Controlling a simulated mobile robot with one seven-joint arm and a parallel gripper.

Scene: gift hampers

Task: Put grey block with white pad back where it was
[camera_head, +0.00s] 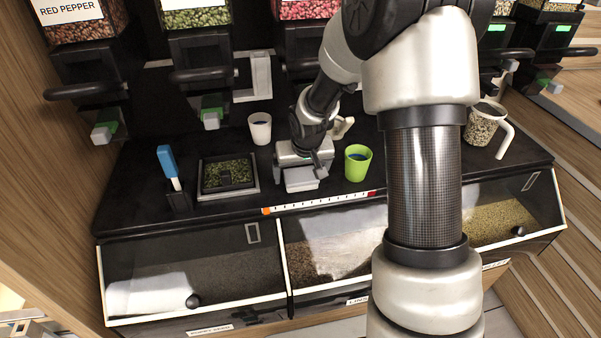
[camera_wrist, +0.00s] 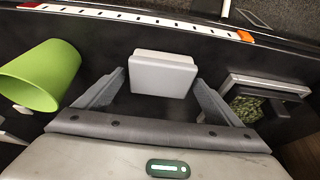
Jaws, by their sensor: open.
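A pale grey block with a lighter face (camera_wrist: 163,75) sits on the black counter in the wrist view. It also shows in the head view (camera_head: 301,180), just in front of my gripper and partly hidden by it. I cannot clearly tell a white pad apart from its body. My gripper (camera_wrist: 160,88) is open, with one finger to each side of the block. I see dark counter between each finger and the block. In the head view my gripper (camera_head: 305,163) is low over the middle of the counter.
A green cup (camera_head: 358,163) stands close right of my gripper, a white cup (camera_head: 260,128) behind left. A tray of green bits (camera_head: 228,194) and a blue-handled tool (camera_head: 168,163) are left. A marked strip (camera_head: 320,203) runs along the front edge. A jug (camera_head: 484,128) stands right.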

